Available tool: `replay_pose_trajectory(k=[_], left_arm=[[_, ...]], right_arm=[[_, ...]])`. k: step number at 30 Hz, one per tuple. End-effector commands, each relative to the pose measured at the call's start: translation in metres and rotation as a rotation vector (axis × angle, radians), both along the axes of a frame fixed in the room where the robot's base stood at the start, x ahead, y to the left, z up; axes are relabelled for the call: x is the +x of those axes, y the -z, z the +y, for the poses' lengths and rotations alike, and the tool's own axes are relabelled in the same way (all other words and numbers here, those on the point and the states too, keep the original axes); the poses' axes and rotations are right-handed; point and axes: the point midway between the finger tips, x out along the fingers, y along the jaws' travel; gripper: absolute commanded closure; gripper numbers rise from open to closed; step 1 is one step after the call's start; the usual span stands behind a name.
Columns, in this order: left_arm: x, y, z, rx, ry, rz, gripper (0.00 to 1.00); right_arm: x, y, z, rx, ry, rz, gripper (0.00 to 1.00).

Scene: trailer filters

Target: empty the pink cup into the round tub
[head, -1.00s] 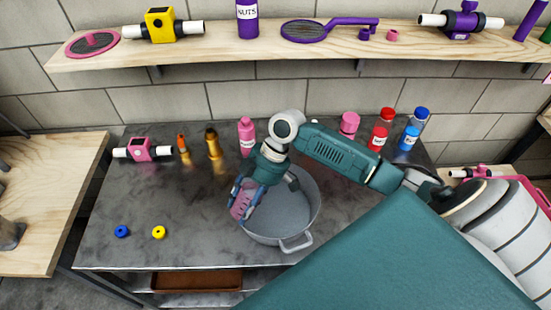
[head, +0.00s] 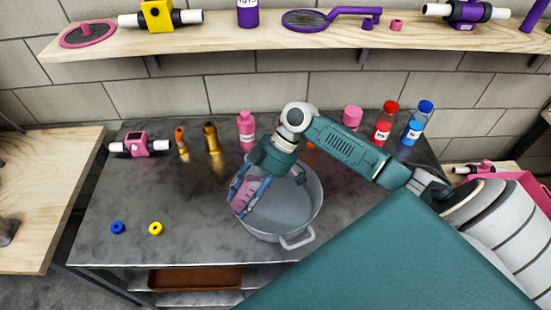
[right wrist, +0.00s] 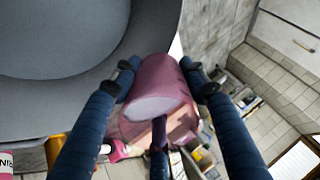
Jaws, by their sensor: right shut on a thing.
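The round tub (head: 290,209) is a wide grey pot with a loop handle, standing on the dark metal table. My right gripper (head: 243,195) is shut on the pink cup (head: 240,203), at the tub's left rim in the head view. The cup looks tilted, and the fingers cover much of it. My left gripper is not in view.
A pink bottle (head: 247,131) and two brass-coloured pieces (head: 212,139) stand behind and left of the tub. Red-capped (head: 382,130) and blue-capped (head: 412,133) jars stand at the back right. Blue (head: 118,228) and yellow (head: 156,229) rings lie front left, with clear table around them.

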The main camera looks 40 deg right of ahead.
Motion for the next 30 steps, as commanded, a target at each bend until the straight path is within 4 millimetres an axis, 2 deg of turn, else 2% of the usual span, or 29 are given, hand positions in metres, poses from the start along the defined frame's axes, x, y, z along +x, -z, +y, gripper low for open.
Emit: replay_pose_trajectory(k=[30], left_arm=[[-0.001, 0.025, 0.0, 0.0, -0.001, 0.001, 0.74]], right_arm=[[0.0, -0.005, -0.001, 0.137, 0.001, 0.001, 0.88]])
